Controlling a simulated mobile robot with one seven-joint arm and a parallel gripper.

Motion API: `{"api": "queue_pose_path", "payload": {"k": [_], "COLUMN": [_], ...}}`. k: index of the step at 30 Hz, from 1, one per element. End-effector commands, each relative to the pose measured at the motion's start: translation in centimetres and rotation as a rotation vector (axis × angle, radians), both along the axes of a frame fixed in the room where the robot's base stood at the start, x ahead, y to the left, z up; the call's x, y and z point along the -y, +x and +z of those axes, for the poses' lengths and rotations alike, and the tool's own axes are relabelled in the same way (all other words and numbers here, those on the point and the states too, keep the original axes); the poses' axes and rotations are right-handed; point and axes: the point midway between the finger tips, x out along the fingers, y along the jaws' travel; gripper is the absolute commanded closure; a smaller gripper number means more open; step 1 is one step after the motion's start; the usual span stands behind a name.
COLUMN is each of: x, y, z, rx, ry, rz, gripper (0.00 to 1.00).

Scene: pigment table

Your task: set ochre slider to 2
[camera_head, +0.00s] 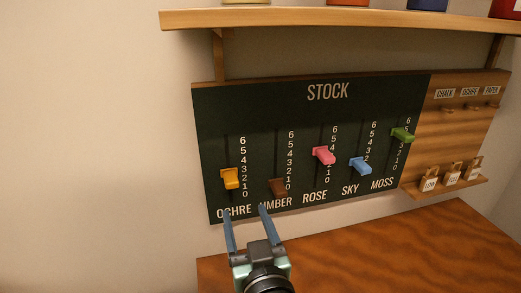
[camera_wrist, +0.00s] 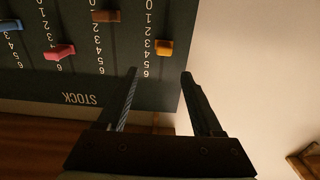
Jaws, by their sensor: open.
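The ochre slider (camera_head: 231,178) is an orange knob in the leftmost slot of the dark STOCK board (camera_head: 275,115). In the head view it stands beside the 2 to 3 marks; its jutting knob hides the exact reading. In the wrist view, which is upside down, the ochre slider (camera_wrist: 165,47) lies just beyond the fingertips, roughly between their lines. My gripper (camera_head: 245,209) is open and empty, its fingertips over the board's lower edge near the OCHRE and UMBER labels. My gripper (camera_wrist: 160,73) touches no slider that I can see.
The brown umber slider (camera_head: 278,187) is close on the right, low in its slot. The pink rose slider (camera_head: 323,155), blue sky slider (camera_head: 360,166) and green moss slider (camera_head: 402,135) stand farther right. A shelf (camera_head: 330,18) overhangs the board. A wooden table (camera_head: 400,245) lies below.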

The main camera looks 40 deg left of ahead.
Motion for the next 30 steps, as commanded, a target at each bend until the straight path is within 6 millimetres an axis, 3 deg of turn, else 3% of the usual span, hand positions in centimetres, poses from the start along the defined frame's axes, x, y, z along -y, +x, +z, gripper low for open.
{"api": "queue_pose_path", "payload": {"k": [5, 21, 30], "x": [-1.2, -7.9, -9.7], "y": [0.7, 6.5, 8.1], "z": [-0.1, 0.1, -0.1], "rx": [-0.004, -0.003, -0.003], "ry": [0.0, 0.0, 0.0], "rz": [0.008, 0.006, 0.004], "gripper": [0.32, 0.32, 0.32]}}
